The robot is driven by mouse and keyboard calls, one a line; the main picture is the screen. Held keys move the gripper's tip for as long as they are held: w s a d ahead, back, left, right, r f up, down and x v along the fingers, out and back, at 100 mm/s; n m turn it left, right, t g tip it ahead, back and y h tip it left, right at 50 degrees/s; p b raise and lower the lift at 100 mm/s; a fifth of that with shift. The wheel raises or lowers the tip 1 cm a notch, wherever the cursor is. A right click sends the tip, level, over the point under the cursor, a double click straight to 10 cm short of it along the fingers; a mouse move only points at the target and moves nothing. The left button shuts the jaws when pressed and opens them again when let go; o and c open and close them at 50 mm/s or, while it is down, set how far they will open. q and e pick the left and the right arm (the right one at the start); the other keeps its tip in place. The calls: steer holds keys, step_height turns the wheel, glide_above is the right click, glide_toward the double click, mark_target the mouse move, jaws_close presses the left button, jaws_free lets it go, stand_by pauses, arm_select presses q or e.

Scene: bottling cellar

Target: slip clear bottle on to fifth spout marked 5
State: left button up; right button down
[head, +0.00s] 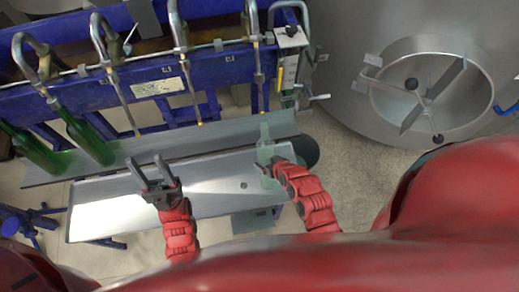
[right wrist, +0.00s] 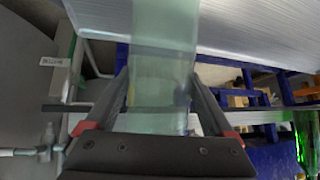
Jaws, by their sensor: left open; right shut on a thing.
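The clear, pale green bottle (head: 265,150) is upright or nearly so over the right end of the metal shelf; it also fills the middle of the right wrist view (right wrist: 165,40). My right gripper (head: 274,165) is shut on it, with a finger on each side in the right wrist view (right wrist: 160,82). The rightmost spout (head: 258,80) hangs just beyond and above the bottle's neck in the head view. They look apart; I cannot read a number 5 on it. My left gripper (head: 152,172) is open and empty over the shelf's left half.
Green bottles (head: 85,138) sit at the left spouts of the blue filler frame (head: 150,85). Two bare spouts (head: 190,95) hang between them and the rightmost one. The metal shelf (head: 215,203) is otherwise clear. A large steel tank (head: 350,50) stands at right.

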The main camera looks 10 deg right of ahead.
steer(key=shift+w+a+f, duration=0.1)
steer(key=shift+w+a, duration=0.05)
steer(key=shift+r+p, duration=0.3)
steer(key=shift+r, duration=0.05)
steer(key=shift+w+r+p, duration=0.25)
steer(key=shift+r+p, duration=0.05)
steer(key=shift+r, duration=0.15)
steer(key=shift+f+b, duration=0.1)
steer(key=shift+b, duration=0.3)
stand_by(0.6)
